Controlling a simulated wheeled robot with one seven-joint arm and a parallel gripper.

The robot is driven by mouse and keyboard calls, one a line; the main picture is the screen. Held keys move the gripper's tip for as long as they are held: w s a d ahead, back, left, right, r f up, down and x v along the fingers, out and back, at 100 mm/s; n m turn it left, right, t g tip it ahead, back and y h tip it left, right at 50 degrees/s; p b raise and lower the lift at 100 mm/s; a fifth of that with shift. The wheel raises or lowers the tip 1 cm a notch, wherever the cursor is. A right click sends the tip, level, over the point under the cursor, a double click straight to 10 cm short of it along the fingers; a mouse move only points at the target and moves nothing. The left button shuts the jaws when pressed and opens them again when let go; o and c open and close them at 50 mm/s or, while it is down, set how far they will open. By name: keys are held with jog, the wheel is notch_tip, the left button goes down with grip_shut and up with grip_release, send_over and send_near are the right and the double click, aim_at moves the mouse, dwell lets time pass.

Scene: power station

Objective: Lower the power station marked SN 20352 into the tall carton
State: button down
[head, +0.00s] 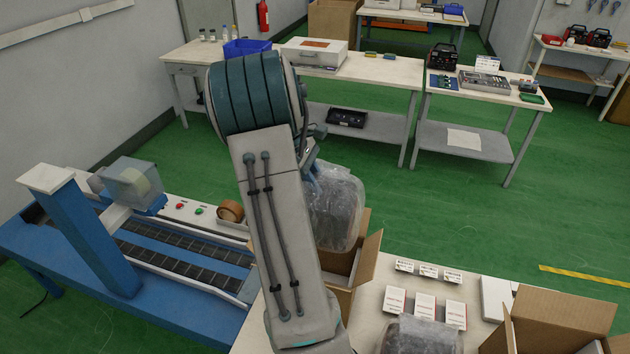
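A power station (337,208) in clear wrapping is at the centre, over the open mouth of a carton (340,300). Its lower end is at about the level of the carton's flaps; I cannot tell how far inside it is. My gripper (313,172) is at its upper left, mostly hidden behind my arm, and appears to hold it; the fingertips are not clear. A second wrapped power station (418,338) stands at the bottom edge. No serial number is readable. Another open carton (560,322) is at the lower right; which carton is taller is unclear.
Small white boxes (425,305) stand in rows on the packing table (375,300), right of the central carton. Benches (375,68) stand behind, across open green floor.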

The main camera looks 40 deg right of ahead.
notch_tip(320, 180, down, 35)
jog(key=b, duration=2.5)
jog(key=shift+f, duration=0.2)
jog(key=c, duration=1.1)
grip_release()
notch_tip(320, 180, up, 22)
jog(key=p, duration=1.6)
jog(key=shift+p, duration=0.4)
jog(key=shift+f, duration=0.1)
